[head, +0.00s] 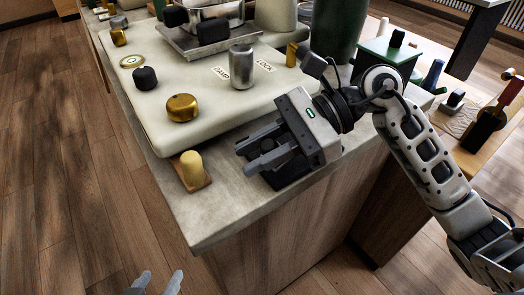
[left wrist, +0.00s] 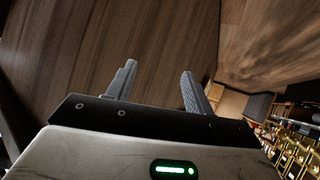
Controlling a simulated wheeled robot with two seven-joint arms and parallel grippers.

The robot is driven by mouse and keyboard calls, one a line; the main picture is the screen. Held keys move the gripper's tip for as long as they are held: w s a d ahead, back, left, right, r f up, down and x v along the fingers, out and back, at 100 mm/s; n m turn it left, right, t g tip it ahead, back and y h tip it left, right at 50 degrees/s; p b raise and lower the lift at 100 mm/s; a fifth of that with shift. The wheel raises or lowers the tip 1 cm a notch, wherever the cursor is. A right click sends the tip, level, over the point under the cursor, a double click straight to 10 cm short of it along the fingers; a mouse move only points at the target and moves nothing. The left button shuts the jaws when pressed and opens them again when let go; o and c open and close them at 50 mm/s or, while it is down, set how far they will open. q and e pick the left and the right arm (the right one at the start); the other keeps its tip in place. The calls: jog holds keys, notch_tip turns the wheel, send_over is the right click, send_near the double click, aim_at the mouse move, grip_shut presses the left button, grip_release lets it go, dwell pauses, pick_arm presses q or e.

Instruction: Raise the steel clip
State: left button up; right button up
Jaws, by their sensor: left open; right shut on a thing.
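My right gripper (head: 245,156) reaches in from the right over the counter's near corner. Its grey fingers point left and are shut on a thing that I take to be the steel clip. The fingers hide most of it, and I cannot clearly tell its grey from theirs. A black base (head: 292,174) shows just below the fingers, on the counter. My left gripper (head: 155,283) is open and empty at the bottom edge, over the floor and off the counter. Its spread fingers also show in the left wrist view (left wrist: 156,90).
A yellow knob (head: 193,167) on a wooden base stands left of my right gripper. A cream panel (head: 200,95) behind carries a brass knob (head: 182,107), a black knob (head: 145,78) and a steel cylinder (head: 241,66). A green box (head: 388,52) stands at the right.

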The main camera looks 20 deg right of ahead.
jog(key=shift+s+a+f+t+h, duration=0.1)
jog(key=shift+a+t+h, duration=0.15)
jog(key=shift+h, duration=0.75)
jog(key=h, duration=0.2)
jog(key=n+t+h+b, duration=0.1)
jog(key=shift+s+a+f+h, duration=0.1)
jog(key=shift+a+f+h, duration=0.2)
jog(key=shift+a+f, duration=0.1)
jog(key=shift+a+f+t+h, duration=0.1)
jog(key=shift+t+h, duration=0.15)
jog(key=shift+h, duration=0.35)
pick_arm(q)
jog(key=shift+w+f, duration=0.15)
pick_arm(e)
jog(key=shift+s, duration=0.1)
jog(key=shift+f, duration=0.1)
jog(key=o, duration=1)
pick_arm(q)
jog(key=shift+f, duration=0.1)
